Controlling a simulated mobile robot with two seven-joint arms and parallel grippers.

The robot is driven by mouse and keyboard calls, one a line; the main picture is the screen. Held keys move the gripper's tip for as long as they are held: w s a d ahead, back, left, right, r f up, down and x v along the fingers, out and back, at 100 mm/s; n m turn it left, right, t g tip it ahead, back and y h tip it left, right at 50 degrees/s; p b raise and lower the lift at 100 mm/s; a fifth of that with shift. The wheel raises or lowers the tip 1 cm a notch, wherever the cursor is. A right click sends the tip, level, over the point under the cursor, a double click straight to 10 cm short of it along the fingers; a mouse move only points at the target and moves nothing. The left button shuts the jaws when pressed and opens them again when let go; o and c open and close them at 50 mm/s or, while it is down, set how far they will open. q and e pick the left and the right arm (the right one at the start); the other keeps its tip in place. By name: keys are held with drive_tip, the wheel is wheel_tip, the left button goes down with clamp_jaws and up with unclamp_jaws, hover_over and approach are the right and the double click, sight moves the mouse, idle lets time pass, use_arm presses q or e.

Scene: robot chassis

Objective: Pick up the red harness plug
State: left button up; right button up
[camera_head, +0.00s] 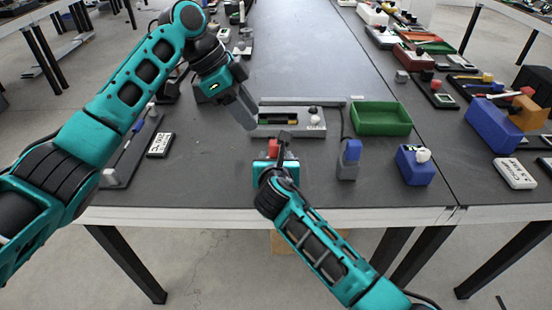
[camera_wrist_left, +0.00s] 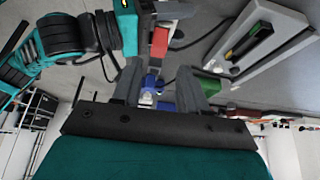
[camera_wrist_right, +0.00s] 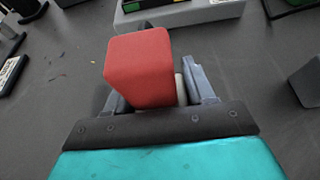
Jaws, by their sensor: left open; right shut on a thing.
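The red harness plug (camera_wrist_right: 140,68) is a red block held between the fingers of my right gripper (camera_wrist_right: 155,92), which is shut on it. In the head view the red plug (camera_head: 273,148) shows at the tip of my right gripper (camera_head: 277,152), in front of the grey fixture (camera_head: 290,130). My left gripper (camera_head: 242,106) is open and empty, at the left end of the fixture. In the left wrist view its fingers (camera_wrist_left: 160,84) are apart, and the red plug (camera_wrist_left: 160,42) shows beyond them. Whether the plug touches the table is unclear.
A green tray (camera_head: 381,132) lies right of the fixture. A white labelled box (camera_head: 160,144) lies at left. The table behind the fixture is clear.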

use_arm(q)
drive_tip(key=shift+y, duration=0.6)
drive_tip(key=r, duration=0.4)
drive_tip(key=shift+s+d, duration=0.2)
drive_tip(key=shift+d, duration=0.05)
drive_tip(key=shift+c, duration=0.2)
hover_over(273, 143)
drive_tip(key=a, duration=0.2)
wheel_tip(273, 143, down, 6)
drive_tip(key=x, duration=0.5)
drive_tip(key=shift+f, duration=0.1)
drive_tip(key=shift+c, duration=0.2)
clamp_jaws()
